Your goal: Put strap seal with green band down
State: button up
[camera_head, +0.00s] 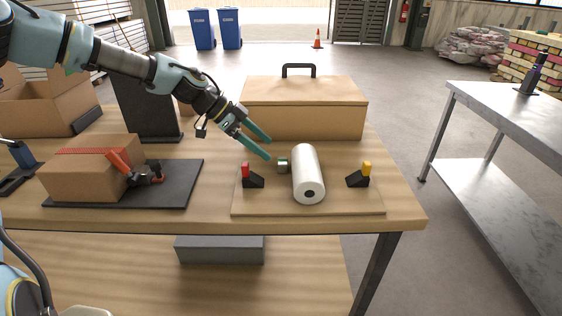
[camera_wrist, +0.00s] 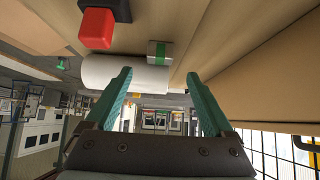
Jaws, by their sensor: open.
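The strap seal with the green band (camera_head: 283,165) is a small silvery block on the light wooden board (camera_head: 262,205), just left of the white roll (camera_head: 308,176). In the wrist view the seal (camera_wrist: 160,53) shows its green band, beyond and between the fingertips. My gripper (camera_head: 268,148) is open and empty, with its teal fingers pointing down to the right, just behind and left of the seal. In the wrist view my gripper (camera_wrist: 157,76) has its fingers spread apart. The seal appears clear of both fingers.
A red-topped black block (camera_head: 250,176) and a yellow-topped one (camera_head: 360,175) flank the roll. A wooden box with a black handle (camera_head: 304,105) stands behind. At left, a carton (camera_head: 90,170) and a strapping tool (camera_head: 140,172) are on a dark mat (camera_head: 185,188).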

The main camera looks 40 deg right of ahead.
aim_at(282, 160)
jog(key=shift+p+x, duration=1.35)
jog(key=shift+x, duration=1.7)
jog(key=shift+c, duration=0.3)
grip_shut()
